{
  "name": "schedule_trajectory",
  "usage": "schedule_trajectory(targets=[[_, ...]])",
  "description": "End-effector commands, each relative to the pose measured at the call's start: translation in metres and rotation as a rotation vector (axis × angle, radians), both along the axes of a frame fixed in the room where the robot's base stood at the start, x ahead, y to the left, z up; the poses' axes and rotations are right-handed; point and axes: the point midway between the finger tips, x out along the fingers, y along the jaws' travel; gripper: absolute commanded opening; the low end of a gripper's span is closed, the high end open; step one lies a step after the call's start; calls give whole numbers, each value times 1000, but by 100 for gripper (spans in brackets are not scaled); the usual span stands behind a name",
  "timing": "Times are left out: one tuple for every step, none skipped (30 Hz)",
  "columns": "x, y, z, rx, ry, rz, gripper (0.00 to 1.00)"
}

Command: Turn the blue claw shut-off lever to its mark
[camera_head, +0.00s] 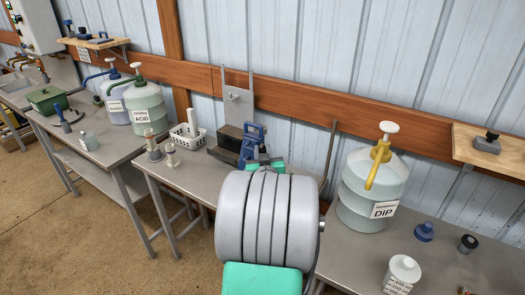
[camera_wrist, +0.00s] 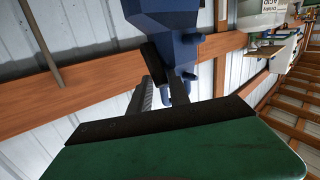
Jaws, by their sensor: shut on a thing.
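The blue claw (camera_head: 252,140) hangs at the grey stand (camera_head: 238,105) on the middle bench, partly hidden by my arm. In the wrist view the claw's blue body (camera_wrist: 168,25) fills the top middle. My gripper (camera_wrist: 164,88) reaches up to the claw's underside, its fingers closed about a small blue part that I take as the shut-off lever (camera_wrist: 166,98). Most of the lever is hidden by the fingers, so its angle cannot be told. I cannot make out the mark. In the head view my arm hides the fingertips.
A white basket (camera_head: 188,139) and small pale bottles (camera_head: 170,155) stand left of the claw. The DIP jug (camera_head: 372,185) with a yellow pump stands right on another bench. The ACID jug (camera_head: 148,108) is at the left. A wooden rail (camera_head: 300,101) runs along the wall behind.

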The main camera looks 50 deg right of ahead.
Motion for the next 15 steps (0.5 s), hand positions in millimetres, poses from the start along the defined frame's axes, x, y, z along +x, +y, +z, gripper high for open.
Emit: schedule_trajectory(targets=[[0,0,4,19,2,0,0],[0,-1,3,26,3,-1,0],[0,-1,1,30,4,-1,0],[0,-1,1,30,4,-1,0],[0,-1,0,29,4,-1,0],[0,-1,1,29,4,-1,0],[0,-1,1,28,3,-1,0],[0,-1,1,28,3,-1,0],[0,-1,1,28,3,-1,0],[0,-1,1,28,3,-1,25],[0,-1,1,28,3,-1,27],[0,-1,1,28,3,-1,31],[0,-1,1,28,3,-1,33],[0,-1,1,28,3,-1,36],[0,-1,1,27,3,-1,39]])
